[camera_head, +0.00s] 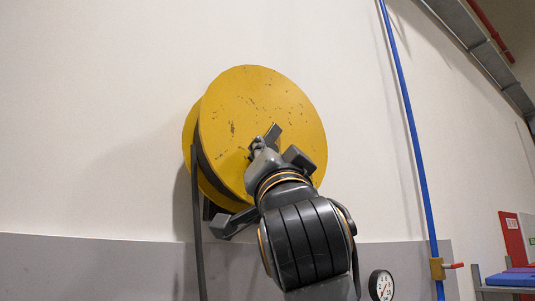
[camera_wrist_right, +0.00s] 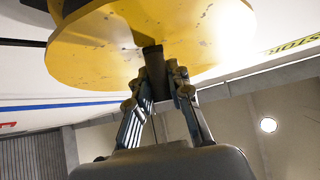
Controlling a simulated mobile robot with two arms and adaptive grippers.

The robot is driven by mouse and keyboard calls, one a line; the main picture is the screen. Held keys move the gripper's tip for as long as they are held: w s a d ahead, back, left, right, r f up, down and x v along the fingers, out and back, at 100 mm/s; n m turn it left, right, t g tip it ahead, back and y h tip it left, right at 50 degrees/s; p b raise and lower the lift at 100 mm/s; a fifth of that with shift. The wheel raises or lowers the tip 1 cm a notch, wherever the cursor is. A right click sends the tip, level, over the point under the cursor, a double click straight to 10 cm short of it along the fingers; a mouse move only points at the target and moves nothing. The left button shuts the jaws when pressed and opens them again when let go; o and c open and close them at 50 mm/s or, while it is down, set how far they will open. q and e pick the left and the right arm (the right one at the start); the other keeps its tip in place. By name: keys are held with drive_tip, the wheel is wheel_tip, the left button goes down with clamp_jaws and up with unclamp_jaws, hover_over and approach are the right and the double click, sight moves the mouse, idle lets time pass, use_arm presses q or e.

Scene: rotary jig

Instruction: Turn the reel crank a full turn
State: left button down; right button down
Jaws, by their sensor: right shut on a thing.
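A yellow, chipped reel (camera_head: 240,115) is mounted on the white wall, and its round face fills the top of the right wrist view (camera_wrist_right: 110,40). A dark crank (camera_head: 272,131) sits at the middle of its face, partly hidden by my right arm. In the right wrist view, the dark crank handle (camera_wrist_right: 153,62) stands out from the reel between the fingers. My right gripper (camera_wrist_right: 165,75) is shut on the crank handle. In the head view, my right gripper (camera_head: 268,152) is in front of the reel, its fingers mostly hidden. My left gripper is in neither view.
A dark hose (camera_head: 197,230) hangs from the reel's left side. A blue pipe (camera_head: 410,115) with a brass valve (camera_head: 437,268) runs down the wall at right. A round gauge (camera_head: 381,285) is beside my arm. Blue items (camera_head: 510,280) lie at the far right.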

drive_tip(key=shift+s+r, duration=0.1)
drive_tip(key=c, duration=1.2)
unclamp_jaws()
drive_tip(key=v, duration=1.2)
